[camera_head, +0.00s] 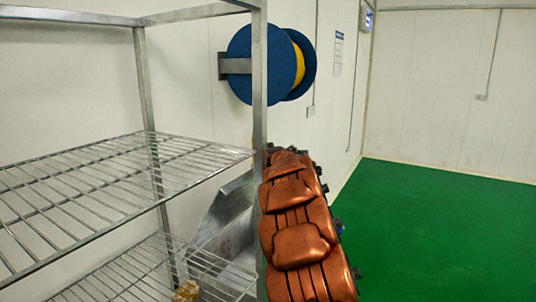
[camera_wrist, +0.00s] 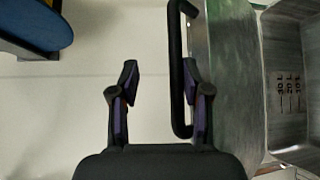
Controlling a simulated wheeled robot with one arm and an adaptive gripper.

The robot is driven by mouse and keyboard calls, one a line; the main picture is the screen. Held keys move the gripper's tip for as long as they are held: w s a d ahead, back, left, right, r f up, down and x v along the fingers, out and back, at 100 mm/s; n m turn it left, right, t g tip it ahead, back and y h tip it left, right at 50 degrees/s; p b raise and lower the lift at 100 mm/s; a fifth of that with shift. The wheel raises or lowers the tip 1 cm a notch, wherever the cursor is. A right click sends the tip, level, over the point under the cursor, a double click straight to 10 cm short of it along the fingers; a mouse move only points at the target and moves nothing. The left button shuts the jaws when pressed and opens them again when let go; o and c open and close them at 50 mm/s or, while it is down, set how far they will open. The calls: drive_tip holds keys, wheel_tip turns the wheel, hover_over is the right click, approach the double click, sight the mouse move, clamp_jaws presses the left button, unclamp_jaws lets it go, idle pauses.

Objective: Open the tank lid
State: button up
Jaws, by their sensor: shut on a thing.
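In the wrist view my gripper (camera_wrist: 158,85) has its two dark fingers at a black bar handle (camera_wrist: 176,50). The handle runs up the picture along the inner side of the right finger. The left finger looks set off from it, with pale background showing between. The handle is fixed along the edge of a grey steel panel (camera_wrist: 229,85), which looks like the tank lid. In the head view a slanted steel piece (camera_head: 226,212) of the machine shows behind the rack. My gripper and the handle are hidden there.
A wire rack (camera_head: 60,195) stands close on the left in the head view. A blue and yellow reel (camera_head: 255,65) hangs on the white wall. A steel housing with dark markings (camera_wrist: 290,125) lies right of the panel. Green floor (camera_head: 440,225) is clear at right.

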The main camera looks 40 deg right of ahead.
drive_tip(key=v, duration=0.8)
drive_tip(key=shift+s+a+r, duration=0.1)
drive_tip(key=shift+a, duration=0.05)
idle(0.6)
